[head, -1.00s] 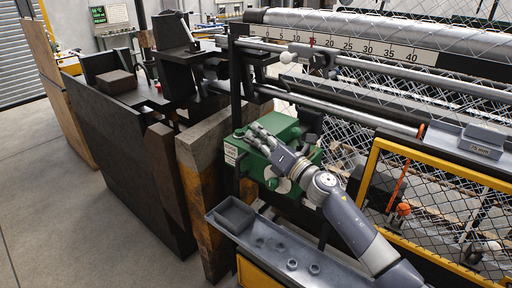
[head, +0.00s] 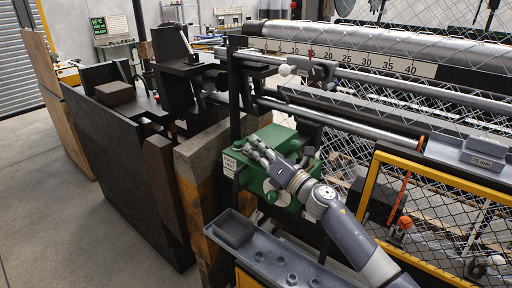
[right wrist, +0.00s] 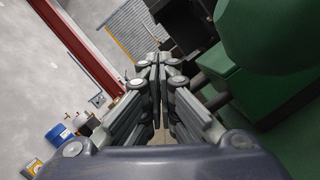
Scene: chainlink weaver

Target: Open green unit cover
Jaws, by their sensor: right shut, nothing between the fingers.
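The green unit (head: 275,138) is a green box on the machine frame, with a labelled plate on its left and pale round knobs on its front. Its cover looks closed, though my arm hides part of it. My right gripper (head: 257,148) is in front of the unit's upper left part, fingers shut and empty. In the right wrist view the shut fingers (right wrist: 158,62) point ahead, and the green unit (right wrist: 265,90) fills the right side, beside the fingers. I cannot tell whether they touch it. My left gripper is not in view.
A grey tray (head: 262,262) with a small bin and several round parts lies below the unit. A yellow-framed mesh guard (head: 440,172) stands at right. Metal bars cross above the unit. Open floor lies at far left.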

